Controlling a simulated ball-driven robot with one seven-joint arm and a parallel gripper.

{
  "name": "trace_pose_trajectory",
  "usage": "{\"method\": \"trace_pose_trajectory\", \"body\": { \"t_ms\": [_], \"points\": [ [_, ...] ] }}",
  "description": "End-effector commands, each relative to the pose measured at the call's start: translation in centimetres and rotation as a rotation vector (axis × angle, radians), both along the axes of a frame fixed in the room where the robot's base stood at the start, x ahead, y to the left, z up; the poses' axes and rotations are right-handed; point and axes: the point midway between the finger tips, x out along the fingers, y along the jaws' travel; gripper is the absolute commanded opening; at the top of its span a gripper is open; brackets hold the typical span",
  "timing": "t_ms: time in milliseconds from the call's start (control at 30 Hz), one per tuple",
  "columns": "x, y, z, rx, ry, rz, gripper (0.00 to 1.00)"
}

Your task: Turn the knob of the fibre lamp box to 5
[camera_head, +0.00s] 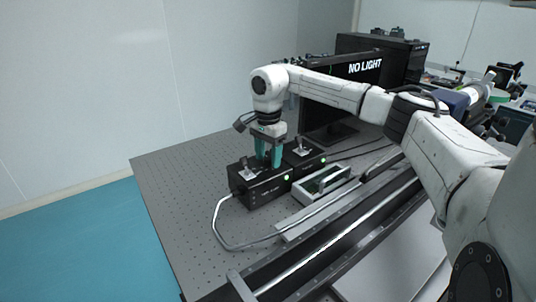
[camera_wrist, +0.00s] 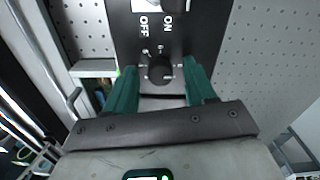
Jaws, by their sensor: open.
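The black lamp box (camera_head: 262,192) sits on the perforated table, with a green light lit on its face and a bent silver tube beside it. My gripper (camera_head: 269,160) points down over its top. In the wrist view the box's black panel (camera_wrist: 205,35) shows OFF and ON lettering by a switch, partly cut off at the top edge. The round black knob (camera_wrist: 160,68) has small pale marks around it; its setting cannot be read. My gripper (camera_wrist: 160,74) is open, its green fingers on either side of the knob, with gaps visible.
A second black box (camera_head: 306,157) with a green light stands just behind. The table's left side (camera_head: 175,180) is clear.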

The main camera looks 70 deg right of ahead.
Motion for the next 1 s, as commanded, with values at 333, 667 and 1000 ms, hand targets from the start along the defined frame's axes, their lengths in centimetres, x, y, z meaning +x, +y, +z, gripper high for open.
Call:
{"method": "trace_pose_trajectory", "body": {
  "t_ms": [333,667,1000],
  "points": [
    [0.01,-0.01,-0.24,0.000,-0.001,0.000,0.52],
    [0.01,0.01,-0.22,0.000,-0.001,0.000,0.20],
    [0.01,0.01,-0.20,0.000,0.000,-0.002,0.00]
  ]
}}
